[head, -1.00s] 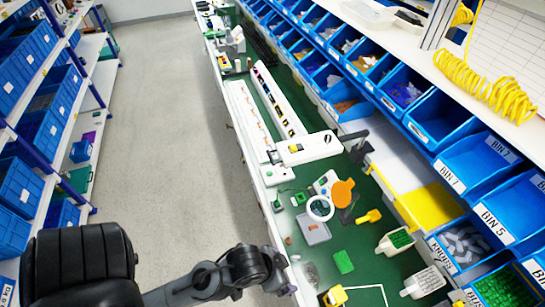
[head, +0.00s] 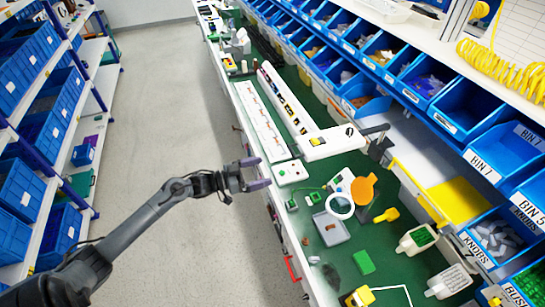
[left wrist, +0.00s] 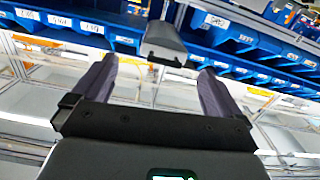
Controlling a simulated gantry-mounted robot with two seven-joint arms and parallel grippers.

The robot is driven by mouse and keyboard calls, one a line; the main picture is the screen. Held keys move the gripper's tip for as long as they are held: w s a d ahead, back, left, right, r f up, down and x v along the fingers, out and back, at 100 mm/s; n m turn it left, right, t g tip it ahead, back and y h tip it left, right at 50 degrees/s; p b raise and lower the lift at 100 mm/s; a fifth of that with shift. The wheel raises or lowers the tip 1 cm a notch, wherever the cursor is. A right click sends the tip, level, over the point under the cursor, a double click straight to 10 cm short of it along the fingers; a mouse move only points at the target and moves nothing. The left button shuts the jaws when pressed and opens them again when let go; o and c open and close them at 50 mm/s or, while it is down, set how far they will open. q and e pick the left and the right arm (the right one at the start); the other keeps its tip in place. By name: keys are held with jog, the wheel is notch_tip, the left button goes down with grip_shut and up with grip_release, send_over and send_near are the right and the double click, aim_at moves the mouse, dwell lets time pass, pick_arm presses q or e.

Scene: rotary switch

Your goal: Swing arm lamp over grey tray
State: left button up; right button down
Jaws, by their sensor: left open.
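The arm lamp has a long white head (head: 328,143) with a yellow label, joined to a dark arm and post (head: 379,147) at the right. The head lies across the bench, beyond the grey tray (head: 331,229). The tray lies flat on the green bench top, with a small brown item on it. My left gripper (head: 262,173) is open and empty over the bench's left edge, left of the lamp head and apart from it. In the left wrist view, a grey block, perhaps the lamp head (left wrist: 166,44), shows beyond the open fingers (left wrist: 150,90). My right gripper is not in view.
A white ring (head: 340,206) and an orange disc (head: 363,190) stand close to the tray. A white box (head: 290,173) lies near my left gripper. Blue bins (head: 445,110) line the right side. The aisle floor (head: 170,110) is clear.

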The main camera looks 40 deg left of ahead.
aim_at(292, 150)
pick_arm(q)
jog(key=shift+m, duration=0.4)
jog(key=shift+w+d+r+p, duration=0.3)
jog(key=shift+w+d+r, duration=0.35)
jog(key=shift+w, duration=1.4)
jog(key=shift+w+d+r+p, duration=0.3)
jog(key=shift+w+d+r, duration=0.3)
jog(key=shift+w, duration=1.4)
jog(key=shift+w+d+r+p, duration=0.3)
jog(key=shift+w+d+r, duration=0.3)
jog(key=shift+w, duration=1.45)
jog(key=shift+d+f, duration=0.1)
jog(key=shift+f, duration=0.05)
